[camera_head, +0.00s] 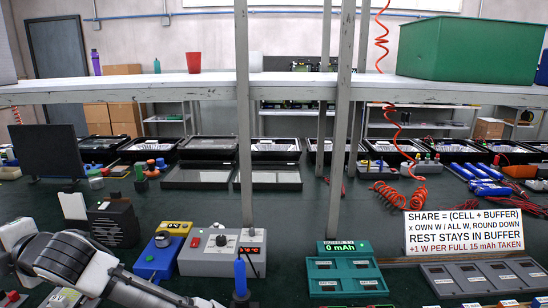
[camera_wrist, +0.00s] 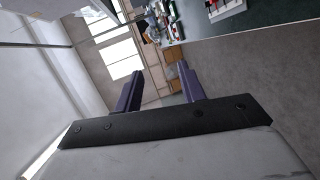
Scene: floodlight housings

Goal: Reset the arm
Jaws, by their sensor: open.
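My arm reaches into the lower left of the head view. My gripper (camera_wrist: 160,93) shows in the wrist view with its two purple fingers spread wide and nothing between them. Its fingers point away from the workbench, toward the room with a grey floor and a bright window. In the head view the gripper itself cannot be made out.
The dark green workbench (camera_head: 300,215) bears a blue box (camera_head: 160,255), a grey box with a dial (camera_head: 222,250), a green charger (camera_head: 345,270), a white sign (camera_head: 462,230) and grey cell trays (camera_head: 485,275). Metal posts (camera_head: 243,130) rise mid-bench. A shelf (camera_head: 120,92) hangs above.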

